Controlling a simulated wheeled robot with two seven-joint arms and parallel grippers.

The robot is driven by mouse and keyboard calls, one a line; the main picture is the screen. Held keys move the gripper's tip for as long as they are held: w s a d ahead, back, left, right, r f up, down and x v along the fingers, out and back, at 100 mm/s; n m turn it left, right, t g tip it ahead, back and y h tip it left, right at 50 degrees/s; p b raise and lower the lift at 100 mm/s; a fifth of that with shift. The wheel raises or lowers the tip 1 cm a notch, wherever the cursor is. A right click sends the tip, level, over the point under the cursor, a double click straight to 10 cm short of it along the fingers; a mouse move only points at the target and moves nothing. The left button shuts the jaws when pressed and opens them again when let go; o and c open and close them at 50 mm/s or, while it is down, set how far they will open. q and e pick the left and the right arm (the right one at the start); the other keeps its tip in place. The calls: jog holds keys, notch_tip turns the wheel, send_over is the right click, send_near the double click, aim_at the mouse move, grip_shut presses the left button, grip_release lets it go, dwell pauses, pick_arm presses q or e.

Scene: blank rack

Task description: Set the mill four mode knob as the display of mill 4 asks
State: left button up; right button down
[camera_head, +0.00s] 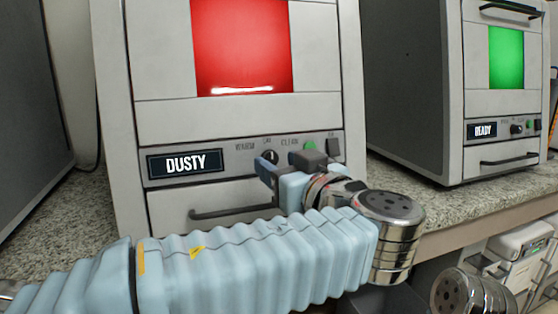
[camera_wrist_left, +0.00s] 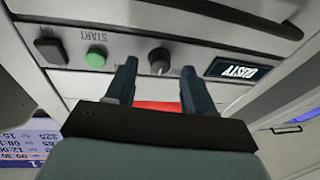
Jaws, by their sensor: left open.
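The near mill (camera_head: 120,120) has a red window and a display (camera_head: 185,163) that reads DUSTY. Its dark round mode knob (camera_head: 269,157) sits right of the display, under small labels; WARM and CLEAN are roughly readable. The knob's exact pointing is too small to tell. My left gripper (camera_head: 288,164) is open in front of the panel. In the left wrist view, where the panel appears upside down, the knob (camera_wrist_left: 160,60) lies between the spread fingertips (camera_wrist_left: 157,68), with a gap on each side. No mill number is readable.
A green button (camera_head: 310,146) and a dark switch (camera_head: 333,147) sit right of the knob. A drawer handle (camera_head: 235,211) runs below. Another mill (camera_head: 410,90), with a green window and a READY display (camera_head: 482,130), stands right on the speckled counter (camera_head: 448,205).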

pick_arm(q)
jog(key=shift+w+a, duration=0.25)
jog(key=shift+w, duration=0.3)
grip_shut()
